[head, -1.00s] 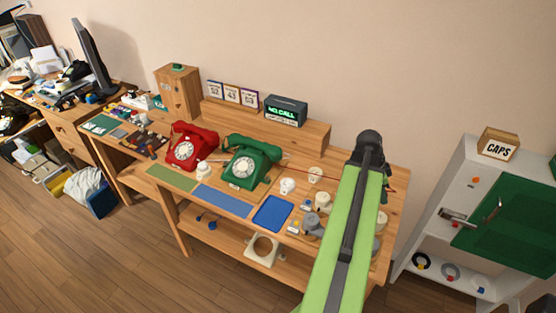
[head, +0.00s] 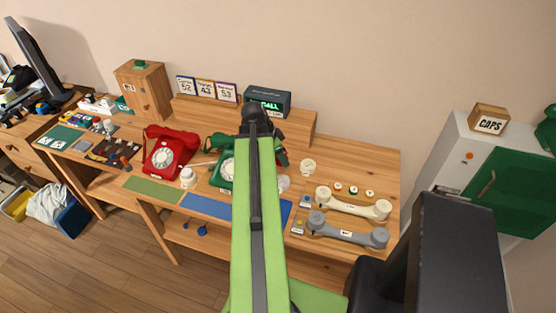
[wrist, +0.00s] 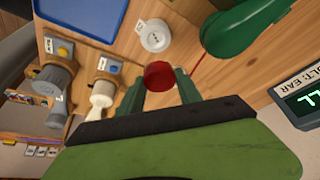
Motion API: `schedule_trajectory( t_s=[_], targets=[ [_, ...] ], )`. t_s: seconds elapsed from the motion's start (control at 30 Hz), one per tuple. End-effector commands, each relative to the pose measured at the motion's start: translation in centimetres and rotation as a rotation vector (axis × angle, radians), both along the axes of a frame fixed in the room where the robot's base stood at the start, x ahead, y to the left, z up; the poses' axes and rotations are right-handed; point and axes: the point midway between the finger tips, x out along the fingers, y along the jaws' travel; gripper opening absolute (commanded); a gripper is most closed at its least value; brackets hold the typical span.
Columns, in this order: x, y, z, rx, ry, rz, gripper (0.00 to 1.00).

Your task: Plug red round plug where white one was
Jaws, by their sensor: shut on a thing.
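My gripper (wrist: 158,88) is shut on a red round plug (wrist: 158,75), held between its two green fingers in the wrist view. The plug's underside is hidden, so I cannot tell whether it touches the wood. A thin red line runs from beside it toward the green handset. A white round piece (wrist: 155,36) with a small label sits on the wood just beyond, apart from the red plug. In the head view, a white round piece (head: 308,167) is right of my arm, and another (head: 284,184) is partly hidden by it. My fingertips are hidden there.
The green phone (head: 222,172) is partly behind my arm; its handset (wrist: 245,25) is close to my gripper. The red phone (head: 170,156) stands left. Cream (head: 352,205) and grey (head: 345,232) handsets lie right. The call display (head: 267,103) stands behind on the shelf.

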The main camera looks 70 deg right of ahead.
Motion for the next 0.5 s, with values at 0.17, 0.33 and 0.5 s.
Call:
schedule_trajectory(
  t_s=[0.17, 0.33, 0.5],
  targets=[
    [-0.1, -0.7, -3.0, 0.004, -0.002, -0.217, 0.09],
    [-0.3, -0.5, -3.2, 0.000, 0.000, -0.326, 0.09],
    [-0.4, -0.5, -3.5, 0.000, 0.000, -0.323, 0.09]
  ],
)
